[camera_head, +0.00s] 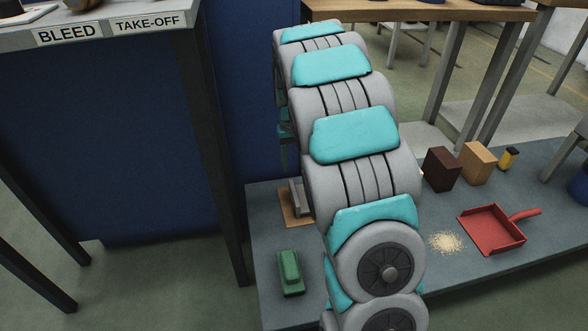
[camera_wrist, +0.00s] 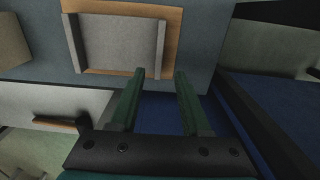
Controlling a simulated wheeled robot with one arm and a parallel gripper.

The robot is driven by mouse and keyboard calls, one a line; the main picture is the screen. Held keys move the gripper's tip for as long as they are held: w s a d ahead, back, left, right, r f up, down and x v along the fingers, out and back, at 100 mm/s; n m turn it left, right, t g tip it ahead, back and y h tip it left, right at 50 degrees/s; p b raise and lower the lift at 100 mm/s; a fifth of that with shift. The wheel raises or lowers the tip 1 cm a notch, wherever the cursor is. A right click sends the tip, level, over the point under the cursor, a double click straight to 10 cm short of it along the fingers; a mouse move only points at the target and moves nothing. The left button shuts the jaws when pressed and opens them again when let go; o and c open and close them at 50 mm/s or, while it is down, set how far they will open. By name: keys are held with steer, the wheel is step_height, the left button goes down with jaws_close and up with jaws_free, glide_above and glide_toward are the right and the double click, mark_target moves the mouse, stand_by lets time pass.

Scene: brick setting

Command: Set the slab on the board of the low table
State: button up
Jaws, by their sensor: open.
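In the wrist view a flat grey slab-like piece (camera_wrist: 118,45), with a raised rail at its left and right sides, lies on a tan wooden board (camera_wrist: 174,22). The board rests on the blue-grey low table (camera_wrist: 203,45). My gripper (camera_wrist: 159,73) is open, with nothing between its green fingers. Its fingertips appear near the board's lower edge; their height above it is unclear. In the head view the board (camera_head: 290,220) and part of the grey piece (camera_head: 298,197) show left of my arm, which hides the rest and my gripper.
On the low table are a green block-like object (camera_head: 290,272), a red dustpan (camera_head: 492,232), a crumb pile (camera_head: 446,242), a dark brown block (camera_head: 441,169), a tan block (camera_head: 478,163) and a small yellow-black item (camera_head: 508,158). A taller labelled bench (camera_head: 100,40) stands at left.

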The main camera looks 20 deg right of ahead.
steer(key=s+a+r+g, duration=0.1)
steer(key=s+a+r, duration=0.3)
steer(key=s, duration=0.6)
steer(key=s+a+r, duration=0.4)
steer(key=s, duration=0.6)
steer(key=s+a+n, duration=0.1)
steer(key=s+a, duration=0.1)
steer(key=s, duration=0.7)
steer(key=s+a+f+n, duration=0.1)
steer(key=s+a, duration=0.1)
steer(key=s, duration=0.8)
steer(key=shift+a+g, duration=0.25)
steer(key=shift+g, duration=0.15)
steer(key=shift+f, duration=0.1)
